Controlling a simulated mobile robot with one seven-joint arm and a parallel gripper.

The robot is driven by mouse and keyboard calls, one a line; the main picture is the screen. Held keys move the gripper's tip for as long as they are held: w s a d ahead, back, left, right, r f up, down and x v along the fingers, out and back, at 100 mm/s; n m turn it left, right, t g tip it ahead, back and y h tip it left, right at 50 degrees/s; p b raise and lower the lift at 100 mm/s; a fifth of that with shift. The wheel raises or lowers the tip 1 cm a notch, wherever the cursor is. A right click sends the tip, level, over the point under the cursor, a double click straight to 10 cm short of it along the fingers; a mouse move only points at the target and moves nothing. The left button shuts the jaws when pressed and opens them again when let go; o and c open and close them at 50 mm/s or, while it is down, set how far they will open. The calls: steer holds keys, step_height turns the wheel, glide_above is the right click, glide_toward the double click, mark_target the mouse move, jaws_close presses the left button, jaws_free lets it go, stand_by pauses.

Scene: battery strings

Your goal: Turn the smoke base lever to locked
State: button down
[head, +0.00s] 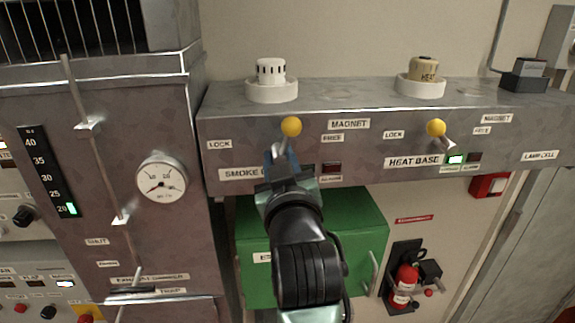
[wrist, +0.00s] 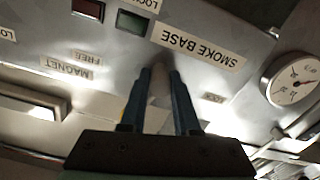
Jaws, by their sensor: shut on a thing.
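The smoke base lever has a yellow ball knob (head: 291,127) and stands out from the grey panel between a LOCK label (head: 220,145) on the left and a FREE label (head: 332,138) on the right. Its knob leans slightly right of the gripper; its pivot is hidden. My gripper (head: 281,157) is shut on the lever's stalk below the knob. In the wrist view, which is upside down, the blue fingers of my gripper (wrist: 160,85) close around the pale lever (wrist: 159,88). The SMOKE BASE label (wrist: 202,42) is beside them.
White smoke (head: 271,82) and tan heat (head: 423,78) detectors sit on the ledge. A green box (head: 375,225) is below. A gauge cabinet (head: 105,190) stands left.

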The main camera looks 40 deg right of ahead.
steer(key=n, duration=0.6)
steer(key=shift+n+b, duration=0.3)
steer(key=shift+b, duration=0.1)
steer(key=n+b, duration=0.1)
steer(key=n, duration=0.5)
stand_by(0.3)
steer(key=c, duration=0.7)
jaws_free()
steer(key=shift+o, duration=0.2)
